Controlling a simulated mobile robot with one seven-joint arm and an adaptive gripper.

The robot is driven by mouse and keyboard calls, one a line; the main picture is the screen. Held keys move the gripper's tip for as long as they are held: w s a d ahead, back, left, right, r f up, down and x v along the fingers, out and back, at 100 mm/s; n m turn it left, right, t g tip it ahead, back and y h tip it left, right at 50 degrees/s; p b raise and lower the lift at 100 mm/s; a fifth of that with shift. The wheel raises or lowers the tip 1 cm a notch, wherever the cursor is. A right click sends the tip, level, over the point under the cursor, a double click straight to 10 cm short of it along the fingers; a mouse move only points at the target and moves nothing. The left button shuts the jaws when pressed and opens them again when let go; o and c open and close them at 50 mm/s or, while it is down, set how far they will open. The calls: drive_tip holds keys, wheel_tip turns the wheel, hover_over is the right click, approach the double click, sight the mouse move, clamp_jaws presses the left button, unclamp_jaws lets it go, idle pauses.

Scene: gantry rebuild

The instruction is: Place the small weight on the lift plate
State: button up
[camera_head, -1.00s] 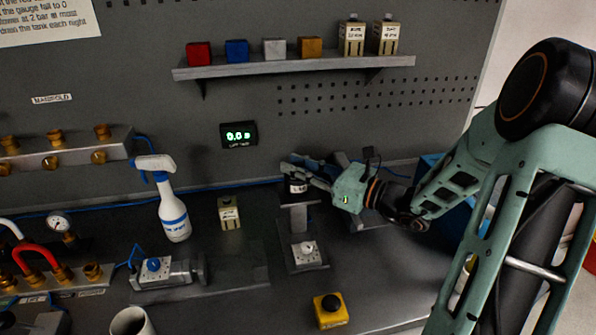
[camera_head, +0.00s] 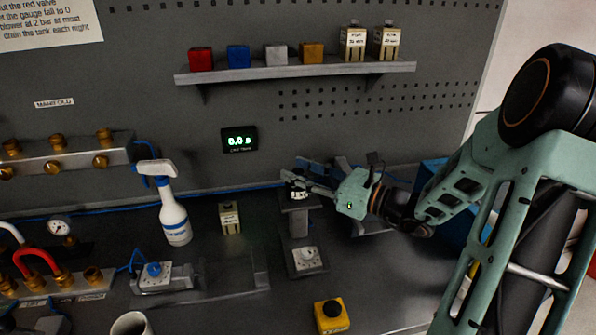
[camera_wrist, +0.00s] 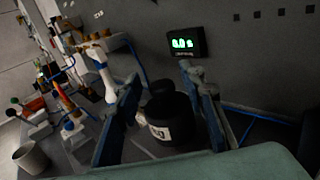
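The small weight (camera_wrist: 172,122), a dark cylinder with a white label and a black knob, stands upright between my fingers in the wrist view. In the head view the small weight (camera_head: 299,193) is at the top of the lift column, apparently on the lift plate (camera_head: 300,205); the contact is too small to be sure. My gripper (camera_head: 294,172) reaches in from the right at the weight's height. In the wrist view my gripper (camera_wrist: 165,100) has its two blue fingers spread on either side of the weight, with a gap at the left finger.
A display (camera_head: 239,139) on the back wall appears to read 0.0. A spray bottle (camera_head: 174,215) and a tan block (camera_head: 229,217) stand left of the lift. A dial (camera_head: 306,258) sits at the lift's front, and a yellow button box (camera_head: 331,315) is nearer the bench front.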

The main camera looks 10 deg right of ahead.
drive_tip(key=v, duration=1.1)
drive_tip(key=shift+s+d, duration=0.15)
